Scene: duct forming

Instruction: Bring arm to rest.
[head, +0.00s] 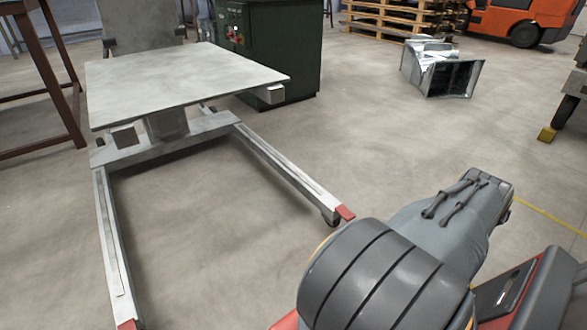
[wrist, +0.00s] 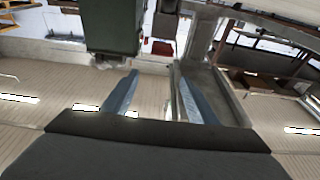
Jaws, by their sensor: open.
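My arm fills the lower right of the head view, with dark rounded links near the camera. My gripper's fingers do not show clearly there. In the wrist view my gripper (wrist: 158,84) has two bluish fingers standing well apart, with nothing between them. Its dark body spans the bottom of that view. The wrist picture looks upside down, with the lit ceiling below and the floor items above. The fingers touch nothing that I can see.
A lift table (head: 185,80) with a bare top and two long floor legs stands at left. Behind it is a green cabinet (head: 275,45). A metal duct piece (head: 445,72) lies on the floor. Pallets (head: 395,18) and an orange forklift (head: 510,15) are behind. Middle floor is clear.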

